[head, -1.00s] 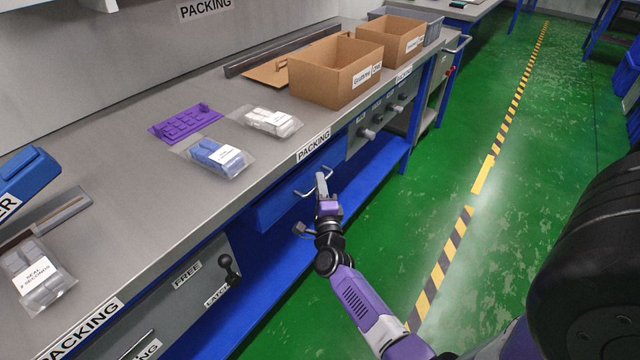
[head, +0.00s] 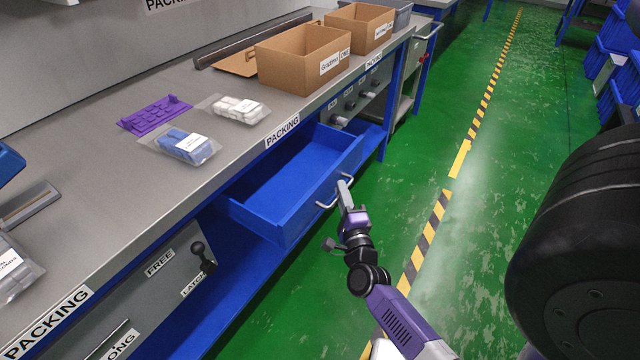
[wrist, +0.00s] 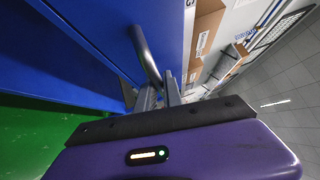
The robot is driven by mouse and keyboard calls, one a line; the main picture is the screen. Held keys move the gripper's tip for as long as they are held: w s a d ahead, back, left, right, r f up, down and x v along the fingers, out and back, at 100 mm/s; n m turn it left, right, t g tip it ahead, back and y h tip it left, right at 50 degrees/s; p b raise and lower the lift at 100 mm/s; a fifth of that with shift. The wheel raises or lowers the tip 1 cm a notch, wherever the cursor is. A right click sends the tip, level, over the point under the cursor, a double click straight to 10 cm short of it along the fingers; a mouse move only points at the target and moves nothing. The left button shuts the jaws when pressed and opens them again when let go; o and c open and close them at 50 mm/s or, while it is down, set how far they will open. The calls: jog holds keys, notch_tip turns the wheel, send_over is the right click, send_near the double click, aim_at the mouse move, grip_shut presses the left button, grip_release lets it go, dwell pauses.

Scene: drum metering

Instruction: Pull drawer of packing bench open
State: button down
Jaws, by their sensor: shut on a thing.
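The blue drawer (head: 285,222) of the packing bench (head: 92,212) is pulled well out, and its empty blue inside shows in the head view. Its grey bar handle (head: 327,204) is on the front face. My gripper (head: 344,186) is at the handle, shut on it. In the wrist view the handle (wrist: 146,56) runs down between the fingers of my gripper (wrist: 158,97), in front of the blue drawer front (wrist: 85,40). The exact contact of the fingertips is partly hidden there.
On the bench top are cardboard boxes (head: 302,70), a purple tray (head: 155,114) and bagged parts (head: 184,145). A blue lower shelf (head: 232,288) lies under the drawer. A panel with a latch handle (head: 203,257) is to the left. Green floor in front of the bench is clear.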

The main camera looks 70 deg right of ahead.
jog(key=shift+s+a+b, duration=0.1)
jog(key=shift+s+a, duration=0.1)
jog(key=shift+s, duration=0.65)
jog(key=shift+s+a+b, duration=0.15)
jog(key=shift+s+a, duration=0.1)
jog(key=shift+s, duration=0.6)
jog(key=shift+s+a+b, duration=0.1)
jog(key=shift+s+a, duration=0.1)
jog(key=shift+s, duration=0.65)
jog(key=c, duration=1.5)
grip_release()
jog(key=v, duration=0.7)
jog(key=shift+s+a, duration=0.2)
jog(key=shift+a, duration=0.1)
jog(key=shift+f, duration=0.15)
